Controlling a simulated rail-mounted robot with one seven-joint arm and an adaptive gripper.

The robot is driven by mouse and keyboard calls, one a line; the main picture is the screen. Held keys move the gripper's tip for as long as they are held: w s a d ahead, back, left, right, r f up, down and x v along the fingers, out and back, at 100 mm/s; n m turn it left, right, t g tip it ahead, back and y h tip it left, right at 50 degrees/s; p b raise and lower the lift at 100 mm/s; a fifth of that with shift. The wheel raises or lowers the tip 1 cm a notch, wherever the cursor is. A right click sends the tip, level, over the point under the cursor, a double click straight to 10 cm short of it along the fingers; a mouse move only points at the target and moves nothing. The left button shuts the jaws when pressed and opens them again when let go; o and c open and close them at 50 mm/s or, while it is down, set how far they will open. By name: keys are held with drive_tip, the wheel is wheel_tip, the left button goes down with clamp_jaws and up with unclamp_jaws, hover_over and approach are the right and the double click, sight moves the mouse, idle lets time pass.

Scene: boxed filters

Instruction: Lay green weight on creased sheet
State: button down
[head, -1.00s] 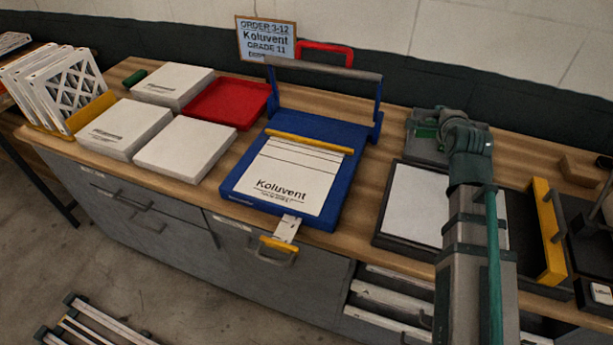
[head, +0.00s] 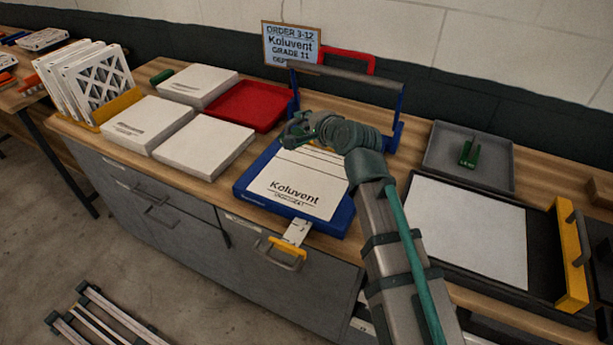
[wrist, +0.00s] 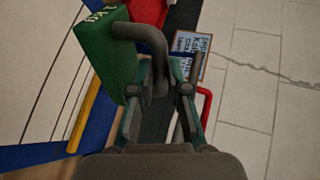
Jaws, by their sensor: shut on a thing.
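A green weight (wrist: 104,58) with a grey handle and "kg" lettering shows at the upper left of the wrist view. My gripper (wrist: 160,80) is shut on its handle. In the head view my gripper (head: 308,132) is over the back part of the blue press, and it mostly hides the weight. The printed Koluvent sheet (head: 297,190), with dark lines across it, lies on the blue press (head: 333,222); the lines also show on the sheet in the wrist view (wrist: 40,70). Whether the weight touches anything below cannot be told.
A grey tray (head: 440,165) at the right holds another green item (head: 469,153). A plain white sheet (head: 465,230) lies on a black board with a yellow bar (head: 570,255). White boxes (head: 205,150) and a red tray (head: 230,107) stand left of the press. An order sign (head: 291,45) stands behind.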

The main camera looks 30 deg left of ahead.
drive_tip(key=s+a+r+n+g+y, duration=0.15)
drive_tip(key=s+a+n+g, duration=0.35)
drive_tip(key=s+a, duration=0.6)
drive_tip(key=g+p, duration=0.1)
drive_tip(key=p, duration=0.2)
hover_over(293, 171)
drive_tip(key=s, duration=0.1)
drive_tip(key=f, duration=0.8)
drive_tip(key=shift+a, duration=0.4)
drive_tip(key=shift+w+d+f+p, duration=0.1)
drive_tip(key=shift+w+f+p, duration=0.1)
drive_tip(key=shift+f, duration=0.6)
drive_tip(key=shift+w+d+f+p, duration=0.15)
drive_tip(key=shift+w+f, duration=0.05)
drive_tip(key=shift+f, duration=0.6)
drive_tip(key=shift+w+d+f+p, duration=0.1)
drive_tip(key=shift+w+f+p, duration=0.1)
drive_tip(key=shift+f, duration=0.6)
drive_tip(key=shift+f, duration=0.1)
drive_tip(key=c, duration=1.1)
unclamp_jaws()
drive_tip(key=shift+c, duration=0.2)
